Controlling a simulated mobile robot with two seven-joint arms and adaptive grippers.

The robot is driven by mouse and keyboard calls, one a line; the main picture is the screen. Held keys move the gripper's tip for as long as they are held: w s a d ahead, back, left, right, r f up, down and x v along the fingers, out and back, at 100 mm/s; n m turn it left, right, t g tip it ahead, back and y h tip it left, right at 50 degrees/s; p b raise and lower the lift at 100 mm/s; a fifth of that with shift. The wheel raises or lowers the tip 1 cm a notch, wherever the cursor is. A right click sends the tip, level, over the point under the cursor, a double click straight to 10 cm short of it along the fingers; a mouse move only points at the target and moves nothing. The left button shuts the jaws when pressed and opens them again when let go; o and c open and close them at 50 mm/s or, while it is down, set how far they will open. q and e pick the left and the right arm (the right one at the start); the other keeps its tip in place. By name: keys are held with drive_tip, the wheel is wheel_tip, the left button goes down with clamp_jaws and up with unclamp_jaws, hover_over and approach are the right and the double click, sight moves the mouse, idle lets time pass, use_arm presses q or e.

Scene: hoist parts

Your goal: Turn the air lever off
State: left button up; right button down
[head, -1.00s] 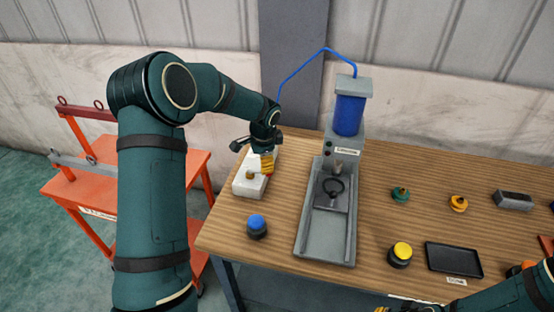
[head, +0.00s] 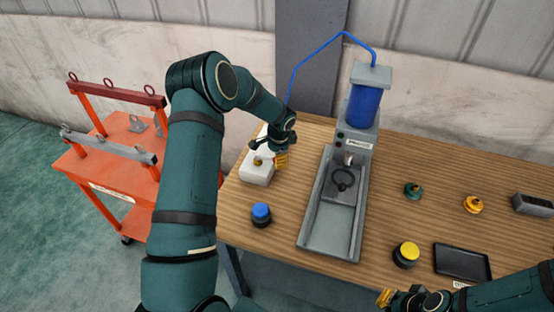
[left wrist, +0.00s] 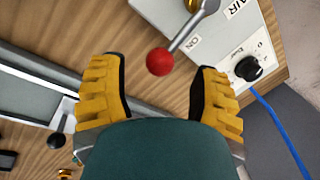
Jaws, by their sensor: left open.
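The air unit is a white box (head: 256,173) with a brass fitting, at the table's left back. In the left wrist view its panel (left wrist: 262,40) carries an AIR label, an ON label and a black knob (left wrist: 248,68). The lever is a metal rod with a red ball (left wrist: 160,62). The ball shows between my left gripper's yellow fingers, apart from both, with the rod running up beside ON. My left gripper (head: 281,160) is open at the box's right side; it also shows in the left wrist view (left wrist: 160,88). My right gripper (head: 386,298) is partly in view at the bottom.
A grey press (head: 313,235) with a blue cylinder (head: 364,107) stands right of the box, joined by a blue hose (head: 318,48). A blue button (head: 261,213) and a yellow button (head: 406,254) stand near the front edge. An orange cart (head: 100,165) is at left.

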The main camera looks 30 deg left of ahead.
use_arm(q)
drive_tip(key=shift+w+a+f, duration=0.1)
drive_tip(key=shift+w+f, duration=0.05)
drive_tip(key=shift+f, duration=0.6)
drive_tip(key=shift+w+a+f, duration=0.1)
drive_tip(key=shift+f, duration=0.65)
clamp_jaws()
